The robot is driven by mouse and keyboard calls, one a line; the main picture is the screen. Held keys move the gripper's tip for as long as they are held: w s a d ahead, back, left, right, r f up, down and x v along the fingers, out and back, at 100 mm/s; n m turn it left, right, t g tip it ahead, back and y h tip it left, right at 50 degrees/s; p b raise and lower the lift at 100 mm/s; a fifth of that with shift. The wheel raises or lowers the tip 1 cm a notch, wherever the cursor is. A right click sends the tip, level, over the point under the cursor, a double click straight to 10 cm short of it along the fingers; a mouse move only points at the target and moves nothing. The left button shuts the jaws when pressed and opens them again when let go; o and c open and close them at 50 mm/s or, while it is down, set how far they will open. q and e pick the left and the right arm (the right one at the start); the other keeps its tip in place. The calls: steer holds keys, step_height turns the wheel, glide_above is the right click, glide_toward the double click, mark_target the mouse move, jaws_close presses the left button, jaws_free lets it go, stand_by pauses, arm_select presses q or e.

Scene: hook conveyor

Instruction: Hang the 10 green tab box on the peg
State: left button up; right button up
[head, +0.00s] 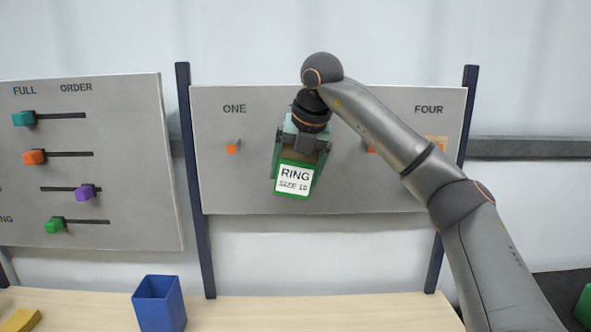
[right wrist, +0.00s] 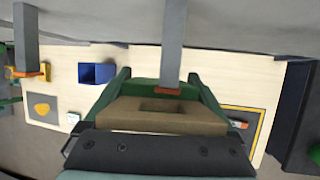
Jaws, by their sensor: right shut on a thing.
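The green box (head: 296,180) has a white label reading "RING SIZE 10" and hangs upright from my right gripper (head: 303,140), in front of the grey peg board (head: 240,190). The right gripper is shut on the box's tan tab (right wrist: 125,113), which has a dark slot. In the right wrist view a grey peg (right wrist: 173,45) with an orange tip points at the tab, its tip just short of the slot in the picture. I cannot tell their gap in depth. In the head view the box and gripper hide this peg. My left gripper is not in view.
An orange-tipped peg (head: 233,149) stands under "ONE"; another (head: 370,149) shows right of the box, beside my arm. A slider board (head: 120,210) stands at left. A blue bin (head: 160,305) and yellow piece (head: 22,320) are on the wooden table (head: 300,312).

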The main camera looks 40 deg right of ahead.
steer(key=shift+w+d+r+p, duration=0.1)
steer(key=shift+w+d+p, duration=1)
steer(key=shift+w+d, duration=0.15)
